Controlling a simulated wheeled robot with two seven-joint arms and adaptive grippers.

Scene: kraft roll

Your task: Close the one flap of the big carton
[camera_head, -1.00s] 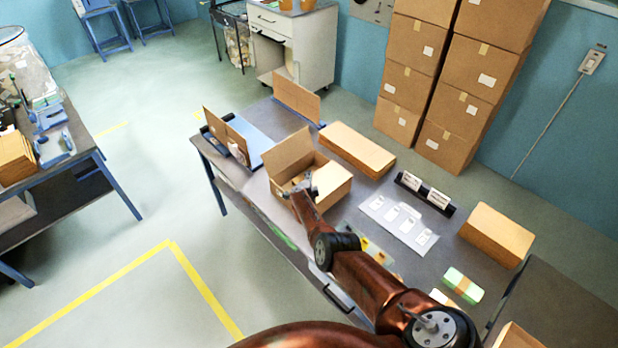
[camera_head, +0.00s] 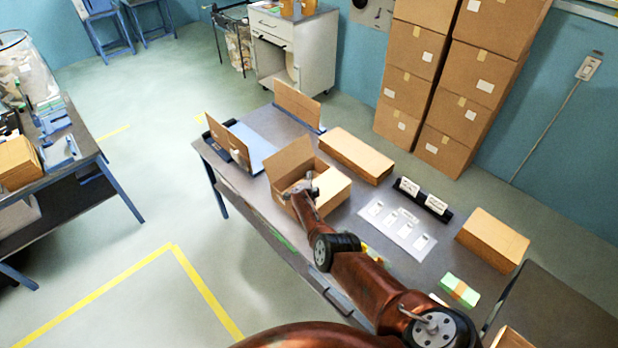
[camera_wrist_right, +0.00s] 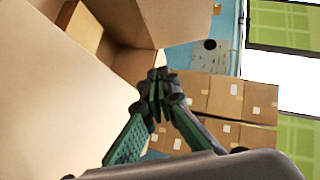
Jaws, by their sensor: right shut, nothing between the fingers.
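The big carton (camera_head: 332,191) stands open on the grey table. Its flap (camera_head: 288,161) stands up at the back left side. My right gripper (camera_head: 310,180) is over the carton's opening, in front of the raised flap, and covers part of the inside. In the right wrist view, cardboard of the carton (camera_wrist_right: 45,100) fills the left side, and the shut fingertips (camera_wrist_right: 158,77) show near its edge with nothing between them. I cannot tell whether the fingers touch the carton. My left gripper is not in view.
A stack of flat cardboard (camera_head: 355,155) lies behind the carton. A blue-based holder with upright cardboard (camera_head: 228,143) stands to the left. A white card sheet (camera_head: 398,222) and a black label stand (camera_head: 424,197) lie to the right. Piled cartons (camera_head: 450,80) stand by the wall.

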